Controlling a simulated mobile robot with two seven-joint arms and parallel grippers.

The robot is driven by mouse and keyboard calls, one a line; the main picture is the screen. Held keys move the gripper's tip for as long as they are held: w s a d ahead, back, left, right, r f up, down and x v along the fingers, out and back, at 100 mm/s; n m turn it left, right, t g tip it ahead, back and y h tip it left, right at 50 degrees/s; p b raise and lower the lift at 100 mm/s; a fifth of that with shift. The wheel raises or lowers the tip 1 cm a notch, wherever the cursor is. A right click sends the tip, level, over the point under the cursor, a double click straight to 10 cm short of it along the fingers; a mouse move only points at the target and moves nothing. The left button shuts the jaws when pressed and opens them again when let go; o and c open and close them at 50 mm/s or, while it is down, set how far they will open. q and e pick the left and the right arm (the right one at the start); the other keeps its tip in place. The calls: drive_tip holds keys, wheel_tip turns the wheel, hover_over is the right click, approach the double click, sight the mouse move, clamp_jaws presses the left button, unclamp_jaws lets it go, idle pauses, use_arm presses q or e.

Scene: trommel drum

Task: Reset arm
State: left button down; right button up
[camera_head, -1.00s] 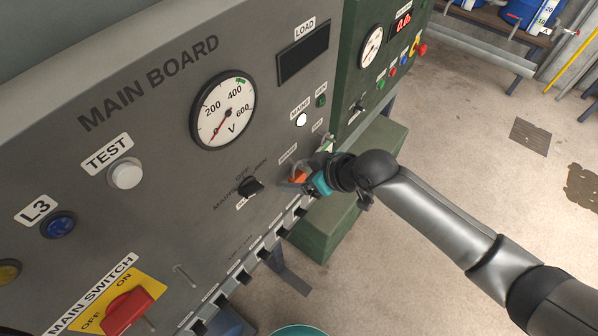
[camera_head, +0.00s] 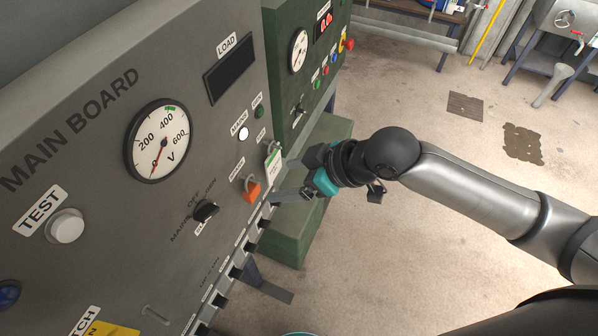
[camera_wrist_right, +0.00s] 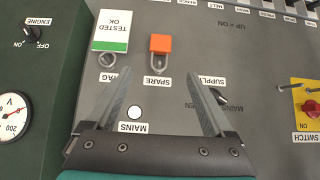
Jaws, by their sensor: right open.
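My right arm comes in from the right in the head view. Its gripper (camera_head: 280,178) is open and empty, a short way in front of the main board (camera_head: 110,200). An orange padlock (camera_head: 252,191) hangs at the SPARE label, just left of the fingertips, and a white and green tag (camera_head: 273,166) hangs beside it. In the right wrist view, the two fingers (camera_wrist_right: 165,95) are spread apart, with the padlock (camera_wrist_right: 160,44) and the "TESTED OK" tag (camera_wrist_right: 110,30) beyond them, apart from the fingers. My left gripper does not show.
A black selector knob (camera_head: 206,210) and a voltmeter (camera_head: 159,141) sit on the board. A green cabinet (camera_head: 285,70) stands beyond it, with a green block (camera_head: 292,240) low beside it. Open concrete floor (camera_head: 400,270) lies to the right.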

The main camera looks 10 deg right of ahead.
drive_tip(key=shift+v, duration=1.45)
drive_tip(key=shift+f, duration=0.1)
drive_tip(key=w+d+f+m+t+h+b, duration=0.1)
drive_tip(key=w+d+f+m+b, duration=0.2)
drive_tip(key=f, duration=0.5)
drive_tip(key=w+d+f+m+t+h+b, duration=0.1)
drive_tip(key=w+d+f+b, duration=0.25)
drive_tip(key=f, duration=0.45)
drive_tip(key=s+d+f+m+h+b, duration=0.2)
drive_tip(key=d+f, duration=0.2)
drive_tip(key=f, duration=0.7)
drive_tip(key=s+d+f+m+h+b, duration=0.1)
drive_tip(key=s+d+f+b, duration=0.15)
drive_tip(key=f, duration=0.85)
drive_tip(key=s+d+f+m+g+h+b, duration=0.1)
drive_tip(key=s+d+f+g+h+b, duration=0.15)
drive_tip(key=s+f, duration=1.1)
drive_tip(key=s+a+f+g+b, duration=0.2)
drive_tip(key=s+f, duration=0.3)
drive_tip(key=s, duration=0.5)
drive_tip(key=s+a+f+g+b, duration=0.1)
drive_tip(key=s+a+f+b, duration=0.1)
drive_tip(key=s+f, duration=0.4)
drive_tip(key=s, duration=0.4)
drive_tip(key=shift+g, duration=0.35)
